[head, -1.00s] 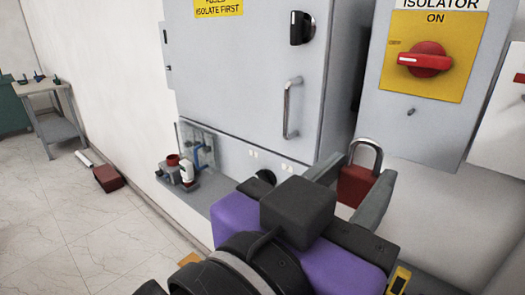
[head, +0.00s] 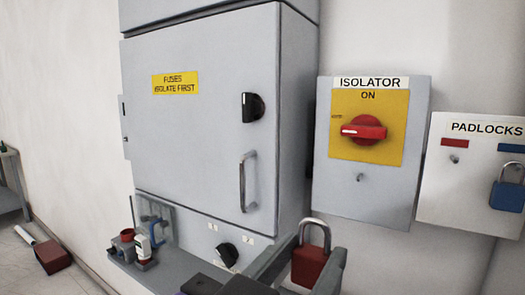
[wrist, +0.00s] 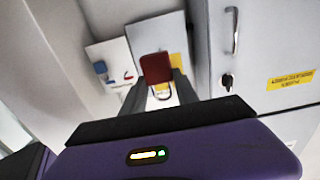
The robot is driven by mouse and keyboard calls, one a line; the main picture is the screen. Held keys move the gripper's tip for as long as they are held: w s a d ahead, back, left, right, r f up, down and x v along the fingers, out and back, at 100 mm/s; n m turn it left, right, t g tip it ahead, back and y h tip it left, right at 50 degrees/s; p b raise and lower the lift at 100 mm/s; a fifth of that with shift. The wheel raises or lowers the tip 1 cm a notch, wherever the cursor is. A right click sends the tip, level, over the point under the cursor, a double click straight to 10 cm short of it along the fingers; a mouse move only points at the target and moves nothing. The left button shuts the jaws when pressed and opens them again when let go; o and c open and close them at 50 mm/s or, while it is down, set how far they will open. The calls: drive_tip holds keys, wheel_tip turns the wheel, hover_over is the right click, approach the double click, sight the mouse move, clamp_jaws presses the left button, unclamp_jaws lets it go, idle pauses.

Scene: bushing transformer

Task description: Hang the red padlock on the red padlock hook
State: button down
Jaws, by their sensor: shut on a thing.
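The red padlock (head: 309,264) is held upright between the two fingers of my gripper (head: 306,258), its silver shackle on top, low in the head view. My gripper is shut on its body. It also shows in the wrist view (wrist: 156,67), shackle pointing down in that picture. The red padlock hook (head: 455,158) is a small peg under a red label on the white PADLOCKS board (head: 436,187), at the right. The padlock is apart from the hook, to its left and lower in the picture.
A blue padlock (head: 507,192) hangs under the blue label on the board. The isolator box (head: 330,186), its red switch (head: 364,130) at ON, stands between the fuse cabinet (head: 200,130) and the board. A shelf (head: 185,262) holds small parts below the cabinet.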

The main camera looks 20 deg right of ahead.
drive_tip(key=s+d+r+m+g+h+p, duration=0.1)
drive_tip(key=d+r+m+g+h, duration=0.3)
drive_tip(key=d, duration=0.6)
drive_tip(key=s+d+r+m+g+y+p, duration=0.15)
drive_tip(key=d+g, duration=0.35)
drive_tip(key=d, duration=0.5)
drive_tip(key=shift+m+h, duration=0.25)
drive_tip(key=shift+m, duration=0.1)
drive_tip(key=shift+w+d+f, duration=0.25)
drive_tip(key=shift+w+d, duration=0.45)
drive_tip(key=shift+d, duration=0.5)
drive_tip(key=shift+w+d+f, duration=0.25)
drive_tip(key=shift+w+d, duration=0.45)
drive_tip(key=shift+d, duration=0.5)
drive_tip(key=shift+w+d+f, duration=0.25)
drive_tip(key=shift+w+d, duration=0.45)
drive_tip(key=shift+d, duration=0.5)
drive_tip(key=shift+w+d+f+b, duration=0.45)
drive_tip(key=shift+d+f+b, duration=0.05)
drive_tip(key=shift+d, duration=0.1)
drive_tip(key=shift+f, duration=0.1)
drive_tip(key=c, duration=0.9)
unclamp_jaws()
drive_tip(key=shift+c, duration=0.2)
drive_tip(key=shift+o, duration=0.4)
